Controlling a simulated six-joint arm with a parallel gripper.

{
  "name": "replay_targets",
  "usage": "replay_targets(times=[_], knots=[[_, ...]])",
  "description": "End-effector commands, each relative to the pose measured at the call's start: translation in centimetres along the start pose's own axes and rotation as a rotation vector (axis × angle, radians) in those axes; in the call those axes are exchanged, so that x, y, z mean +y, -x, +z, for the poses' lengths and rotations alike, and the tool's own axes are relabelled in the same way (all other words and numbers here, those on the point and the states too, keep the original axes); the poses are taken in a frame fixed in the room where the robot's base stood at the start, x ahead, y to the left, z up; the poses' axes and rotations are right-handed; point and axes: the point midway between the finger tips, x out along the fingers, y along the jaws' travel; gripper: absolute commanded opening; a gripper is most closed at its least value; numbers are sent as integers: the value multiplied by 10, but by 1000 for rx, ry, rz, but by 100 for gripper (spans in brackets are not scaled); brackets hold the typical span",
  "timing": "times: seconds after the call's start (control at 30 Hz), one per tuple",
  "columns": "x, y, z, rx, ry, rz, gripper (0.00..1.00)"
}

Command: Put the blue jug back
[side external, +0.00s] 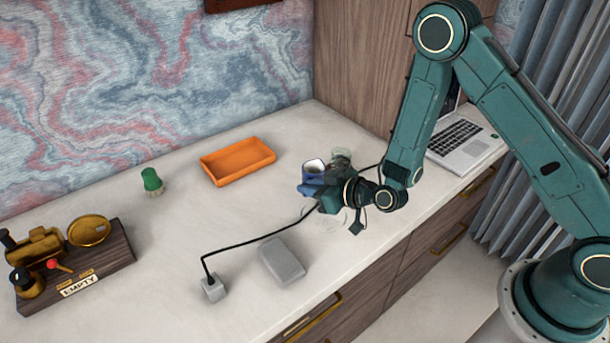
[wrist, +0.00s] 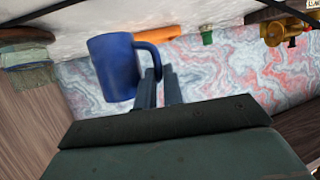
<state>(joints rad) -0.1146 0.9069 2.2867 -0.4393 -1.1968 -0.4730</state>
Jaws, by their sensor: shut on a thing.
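The blue jug (side external: 312,174) is in front of the wall, right of the orange tray in the side view, with its pale rim facing up. In the wrist view the jug (wrist: 114,68) fills the upper left, its handle turned toward my fingers. My gripper (wrist: 160,88) is shut on the jug's handle. In the side view my gripper (side external: 313,189) is partly blurred into the jug, and I cannot tell the gap between the jug and the desk.
A greenish glass jar (side external: 341,159) stands close to the jug's right. An orange tray (side external: 237,174), a green-topped brush (side external: 152,181), a grey block (side external: 281,261) and a cable with its plug box (side external: 213,287) are on the desk. A wooden stand (side external: 106,262) with brass parts reads "EMPTY". A laptop (side external: 463,137) is at right.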

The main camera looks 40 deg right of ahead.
Motion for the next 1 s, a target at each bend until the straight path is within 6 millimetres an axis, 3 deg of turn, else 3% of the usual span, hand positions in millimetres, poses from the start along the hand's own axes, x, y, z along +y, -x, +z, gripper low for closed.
replay_targets(times=[0.4, 0.7, 1.0], knots=[[-43, -35, -87, 18, 51, -158, 0], [-74, -42, -155, 10, 101, -248, 0], [-87, -41, -186, 0, 125, -281, 0]])
